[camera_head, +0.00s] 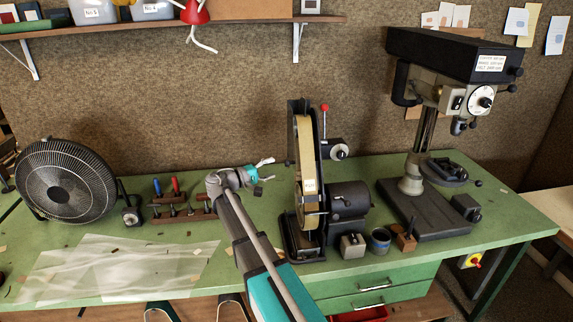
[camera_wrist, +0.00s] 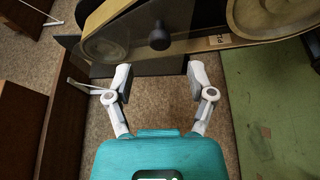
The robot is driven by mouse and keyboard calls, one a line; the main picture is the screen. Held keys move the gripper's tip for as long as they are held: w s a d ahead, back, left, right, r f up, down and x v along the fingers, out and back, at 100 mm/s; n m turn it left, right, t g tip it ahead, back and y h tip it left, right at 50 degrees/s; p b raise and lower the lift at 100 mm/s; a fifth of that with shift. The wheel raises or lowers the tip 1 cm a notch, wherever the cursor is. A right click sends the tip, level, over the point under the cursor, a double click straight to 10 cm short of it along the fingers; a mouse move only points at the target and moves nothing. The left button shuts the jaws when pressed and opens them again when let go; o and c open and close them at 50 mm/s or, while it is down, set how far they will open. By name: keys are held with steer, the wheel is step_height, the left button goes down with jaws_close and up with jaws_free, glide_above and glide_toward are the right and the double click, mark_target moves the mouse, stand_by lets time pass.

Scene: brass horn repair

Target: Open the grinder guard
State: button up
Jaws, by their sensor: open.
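The belt grinder (camera_head: 307,160) stands upright near the middle of the green bench, with a tan belt on a dark frame. In the wrist view, the grinder's belt end (camera_wrist: 272,15) crosses the top right. A round black knob (camera_wrist: 160,36) sticks out of what looks like the guard, a partly see-through panel (camera_wrist: 120,32). I cannot tell for sure where its edges are. My gripper (camera_head: 262,175) is left of the grinder; in the wrist view its fingers (camera_wrist: 160,78) are spread, empty, and apart from the knob, which lies ahead between them.
A fan (camera_head: 62,182) and a small tool rack (camera_head: 180,205) stand at left on the green bench (camera_head: 230,275). A clear plastic sheet (camera_head: 115,268) lies at the front left. A drill press (camera_head: 445,70) stands at right. Small blocks and a cup (camera_head: 379,241) sit by the grinder's base.

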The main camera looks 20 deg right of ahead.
mark_target(287, 163)
steer(key=shift+w+d, duration=0.2)
steer(key=shift+d, duration=1.5)
steer(key=shift+w+d, duration=0.2)
steer(key=shift+d, duration=1.45)
jaws_close()
